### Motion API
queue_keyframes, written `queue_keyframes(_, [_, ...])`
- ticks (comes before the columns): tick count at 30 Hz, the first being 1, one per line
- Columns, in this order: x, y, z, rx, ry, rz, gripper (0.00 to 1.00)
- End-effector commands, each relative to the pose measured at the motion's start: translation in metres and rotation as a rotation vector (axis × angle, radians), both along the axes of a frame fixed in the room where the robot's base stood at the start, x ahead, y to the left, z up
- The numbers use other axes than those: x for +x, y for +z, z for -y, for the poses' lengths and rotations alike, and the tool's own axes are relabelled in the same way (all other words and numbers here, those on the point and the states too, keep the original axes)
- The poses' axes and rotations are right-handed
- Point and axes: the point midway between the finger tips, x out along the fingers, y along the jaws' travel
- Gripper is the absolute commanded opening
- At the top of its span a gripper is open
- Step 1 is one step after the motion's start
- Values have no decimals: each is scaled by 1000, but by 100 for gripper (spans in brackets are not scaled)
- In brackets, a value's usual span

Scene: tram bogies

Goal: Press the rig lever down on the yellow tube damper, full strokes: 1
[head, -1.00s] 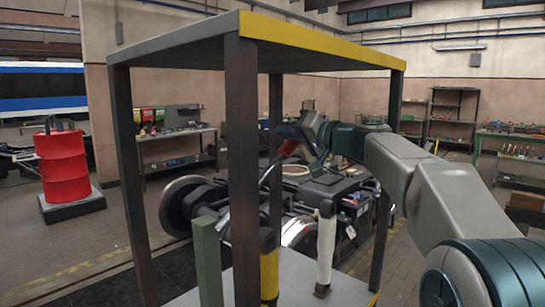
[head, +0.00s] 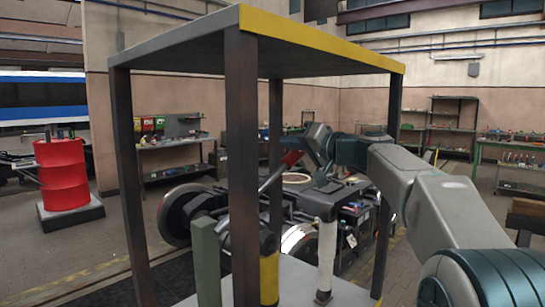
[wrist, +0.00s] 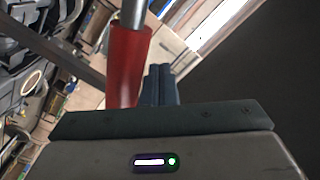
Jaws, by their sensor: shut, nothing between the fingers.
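The yellow tube damper (head: 269,278) stands upright on the rig's plate, partly behind the front post. Its upper part is dark. The rig lever (head: 271,179) slants up to the right from above it, ending in a red grip (head: 292,158). My gripper (head: 318,150) is at the grip's right side in the head view. In the wrist view the red grip (wrist: 127,65) fills the upper middle, and my shut fingers (wrist: 160,84) are close beside it, not around it. I cannot tell whether they touch. A white tube damper (head: 326,250) stands to the right.
The rig frame has dark posts (head: 242,150) and a roof with a yellow edge (head: 320,40) above my gripper. A green post (head: 206,260) stands at the front left. A bogie (head: 180,212) lies behind. A red drum (head: 62,172) is far left.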

Motion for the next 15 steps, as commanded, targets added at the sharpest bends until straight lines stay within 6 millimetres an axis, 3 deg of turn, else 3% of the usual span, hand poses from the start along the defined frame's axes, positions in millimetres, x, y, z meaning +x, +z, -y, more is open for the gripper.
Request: queue_keyframes(15, [11,-25,8,1,0,-1,0])
